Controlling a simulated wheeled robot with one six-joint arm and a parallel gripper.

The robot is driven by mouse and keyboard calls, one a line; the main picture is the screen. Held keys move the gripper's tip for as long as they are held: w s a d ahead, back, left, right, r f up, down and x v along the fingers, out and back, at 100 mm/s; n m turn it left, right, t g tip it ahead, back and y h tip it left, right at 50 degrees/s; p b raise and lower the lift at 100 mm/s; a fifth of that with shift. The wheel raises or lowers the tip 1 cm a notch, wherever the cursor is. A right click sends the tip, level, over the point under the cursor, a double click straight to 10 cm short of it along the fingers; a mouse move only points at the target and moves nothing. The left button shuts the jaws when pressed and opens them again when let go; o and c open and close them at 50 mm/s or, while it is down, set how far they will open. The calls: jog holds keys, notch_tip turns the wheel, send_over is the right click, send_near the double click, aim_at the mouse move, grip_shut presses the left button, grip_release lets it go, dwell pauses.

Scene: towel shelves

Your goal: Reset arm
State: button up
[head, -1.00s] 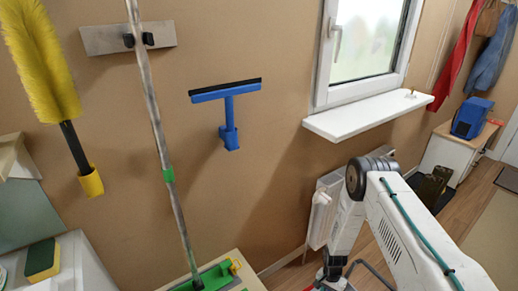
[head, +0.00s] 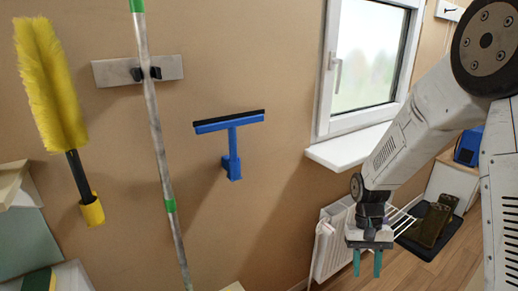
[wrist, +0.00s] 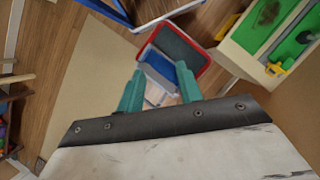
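My gripper (head: 367,264) hangs from my raised arm on the right of the head view, pointing down in front of the radiator. Its two teal fingers are apart with a gap between them. In the wrist view my gripper (wrist: 160,95) also shows its teal fingers spread, with nothing held between them. Below the gap lies a red-rimmed dark tray or bin (wrist: 182,48) with a blue and white thing beside it. It is well beyond the fingertips.
A blue squeegee (head: 231,140), a pole in a wall clip (head: 138,70) and a yellow duster (head: 50,85) hang on the wall. The window sill (head: 347,147) and white radiator (head: 333,240) are near my arm. A pair of boots (head: 432,222) stands on a dark mat.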

jog(key=s+a+r+n+t, duration=0.1)
jog(key=s+r+t, duration=0.5)
jog(key=s+r, duration=1.4)
notch_tip(320, 180, up, 3)
jog(key=shift+s+r+n, duration=0.1)
jog(key=shift+s+n, duration=0.3)
jog(key=shift+n, duration=0.2)
